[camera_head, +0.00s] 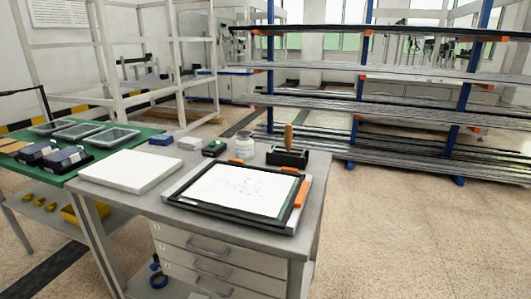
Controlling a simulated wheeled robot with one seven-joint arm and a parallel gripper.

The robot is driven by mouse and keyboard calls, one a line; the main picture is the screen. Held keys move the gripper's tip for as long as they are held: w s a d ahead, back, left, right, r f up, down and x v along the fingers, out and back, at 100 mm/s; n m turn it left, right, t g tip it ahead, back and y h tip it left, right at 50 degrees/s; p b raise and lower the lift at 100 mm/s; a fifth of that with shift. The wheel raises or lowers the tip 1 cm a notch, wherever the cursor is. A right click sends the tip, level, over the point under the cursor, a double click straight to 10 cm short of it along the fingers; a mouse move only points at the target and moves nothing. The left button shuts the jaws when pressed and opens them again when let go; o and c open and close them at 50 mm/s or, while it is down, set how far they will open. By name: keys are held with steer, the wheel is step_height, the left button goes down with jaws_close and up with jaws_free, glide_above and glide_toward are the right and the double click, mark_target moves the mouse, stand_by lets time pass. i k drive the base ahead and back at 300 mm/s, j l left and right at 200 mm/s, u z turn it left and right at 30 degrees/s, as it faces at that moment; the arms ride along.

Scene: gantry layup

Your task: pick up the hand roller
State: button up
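An upright wooden handle (288,136) stands in a black holder (287,157) at the back right of the grey worktable (135,203). It looks like the hand roller's handle; its lower end is hidden in the holder. My gripper is not in view.
A framed board with a white sheet (240,189) lies in front of the holder, with orange clamps at its edges. A clear jar (245,145), small boxes (190,143) and a white slab (130,170) stand further left. A green table (120,139) with trays adjoins. Floor at right is clear.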

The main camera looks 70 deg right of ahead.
mark_target(288, 134)
steer(key=z, duration=2.1)
steer(key=l+z, duration=0.15)
steer(key=z, duration=0.25)
steer(key=l+z, duration=0.1)
steer(key=z, duration=0.3)
steer(key=i+l+z, duration=0.15)
steer(key=l+z, duration=0.25)
steer(key=i+l+z, duration=0.2)
steer(key=l+z, duration=0.2)
steer(key=i+l+z, duration=0.3)
steer(key=z, duration=0.15)
steer(key=i+l, duration=0.25)
steer(key=i, duration=0.15)
steer(key=i+l, duration=0.25)
steer(key=i, duration=0.15)
steer(key=i+u, duration=0.45)
steer(key=u, duration=0.3)
steer(key=i+l+u, duration=0.15)
steer(key=u, duration=0.2)
steer(key=i, duration=0.05)
